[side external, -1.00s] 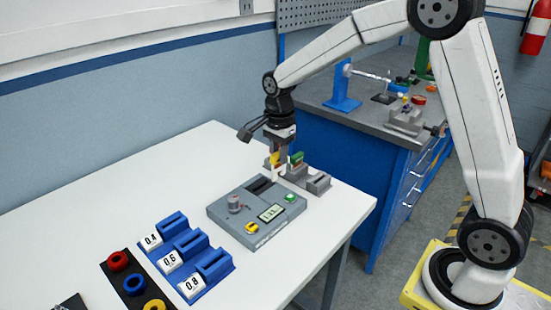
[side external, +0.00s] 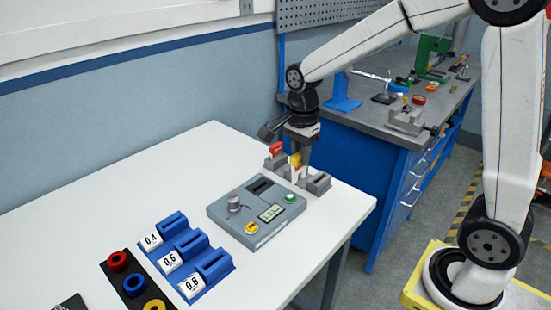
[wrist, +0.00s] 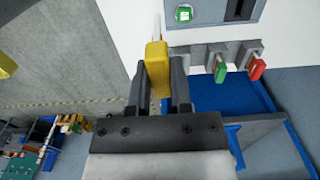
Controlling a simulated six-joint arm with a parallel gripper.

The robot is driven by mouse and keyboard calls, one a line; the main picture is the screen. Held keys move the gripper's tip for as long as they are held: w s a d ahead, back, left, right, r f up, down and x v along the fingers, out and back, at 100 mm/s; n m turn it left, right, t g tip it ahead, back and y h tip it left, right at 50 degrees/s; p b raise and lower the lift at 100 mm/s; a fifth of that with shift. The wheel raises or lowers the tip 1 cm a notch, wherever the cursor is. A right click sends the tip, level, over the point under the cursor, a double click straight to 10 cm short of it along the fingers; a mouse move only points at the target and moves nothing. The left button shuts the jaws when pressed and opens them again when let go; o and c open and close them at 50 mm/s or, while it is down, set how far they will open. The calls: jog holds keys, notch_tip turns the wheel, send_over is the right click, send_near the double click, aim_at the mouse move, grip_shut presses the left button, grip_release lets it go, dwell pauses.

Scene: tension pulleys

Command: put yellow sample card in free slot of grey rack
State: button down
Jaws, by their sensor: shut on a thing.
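My gripper (side external: 304,162) is shut on the yellow sample card (side external: 296,160), whose pale lower part points down. In the wrist view the yellow card (wrist: 157,66) sits between the two fingers, with its pale part extending toward the top. The grey rack (side external: 318,184) stands near the table's right corner. A red card (side external: 276,148) stands at its far left end. The wrist view shows a green card (wrist: 220,72) beside the red one in the rack. My gripper is beside the rack's empty end; I cannot tell whether the card touches it.
A grey device (side external: 240,225) with a display, knob and buttons lies just left of the rack. Blue holders (side external: 188,250) with number tags and a black strip with coloured rings (side external: 135,284) are further left. A blue cabinet (side external: 375,185) stands behind the table.

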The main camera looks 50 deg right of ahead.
aim_at(300, 153)
jog(key=shift+r, duration=0.2)
dwell(0.3)
jog(key=shift+r, duration=2.3)
jog(key=w+d+f, duration=0.1)
jog(key=d+f, duration=0.3)
jog(key=d, duration=0.3)
jog(key=w+d+f, duration=0.2)
jog(key=d+f, duration=0.3)
jog(key=d, duration=0.2)
jog(key=shift+w+d, duration=0.25)
jog(key=shift+d, duration=0.15)
jog(key=shift+f, duration=0.2)
jog(key=shift+f, duration=2.15)
jog(key=shift+f, duration=1.25)
